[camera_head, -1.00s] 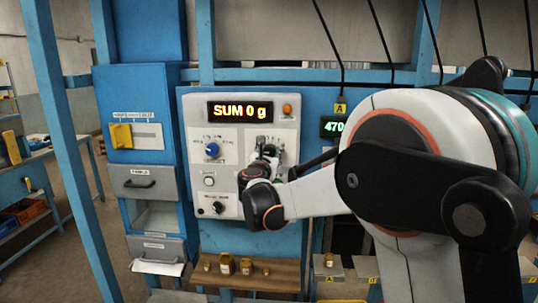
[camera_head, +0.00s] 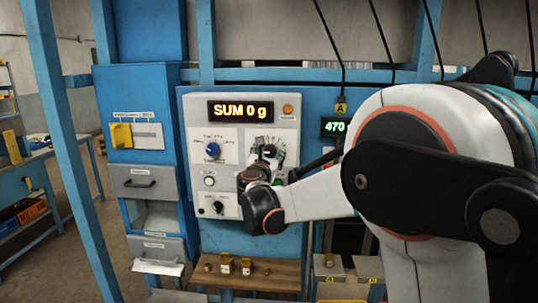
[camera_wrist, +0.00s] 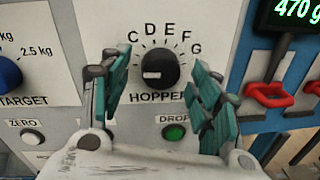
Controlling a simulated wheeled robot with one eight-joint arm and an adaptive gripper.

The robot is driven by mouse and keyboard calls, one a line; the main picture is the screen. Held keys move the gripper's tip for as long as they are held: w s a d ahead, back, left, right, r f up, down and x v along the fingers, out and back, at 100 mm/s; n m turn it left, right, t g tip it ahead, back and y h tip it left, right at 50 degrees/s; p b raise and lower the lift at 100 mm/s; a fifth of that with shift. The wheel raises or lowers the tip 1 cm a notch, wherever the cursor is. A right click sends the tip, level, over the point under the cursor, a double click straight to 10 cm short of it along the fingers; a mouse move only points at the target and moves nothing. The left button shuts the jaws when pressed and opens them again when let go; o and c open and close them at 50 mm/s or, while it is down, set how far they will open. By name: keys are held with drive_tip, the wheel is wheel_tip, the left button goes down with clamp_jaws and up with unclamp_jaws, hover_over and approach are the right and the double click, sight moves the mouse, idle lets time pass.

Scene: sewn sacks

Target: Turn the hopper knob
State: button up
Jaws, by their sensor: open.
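The hopper knob (camera_wrist: 158,69) is a round black dial with a pale pointer mark, set in a white panel marked HOPPER. In the wrist view the letters C, D, E, F and G arc over it, and the pointer faces left. My gripper (camera_wrist: 160,88) is open, with its teal finger pads to the left and right of the knob and gaps on both sides. In the head view my gripper (camera_head: 265,152) is at the control panel (camera_head: 228,130) and hides the knob.
A blue TARGET knob (camera_wrist: 8,73) and a ZERO button (camera_wrist: 32,137) are on the left. A green DROP button (camera_wrist: 174,132) is below the knob. Red handles (camera_wrist: 270,94) stick out on the right. A wooden shelf (camera_head: 250,283) with brass weights is below the panel.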

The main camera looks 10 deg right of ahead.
drive_tip(key=v, duration=1.1)
drive_tip(key=shift+d, duration=0.1)
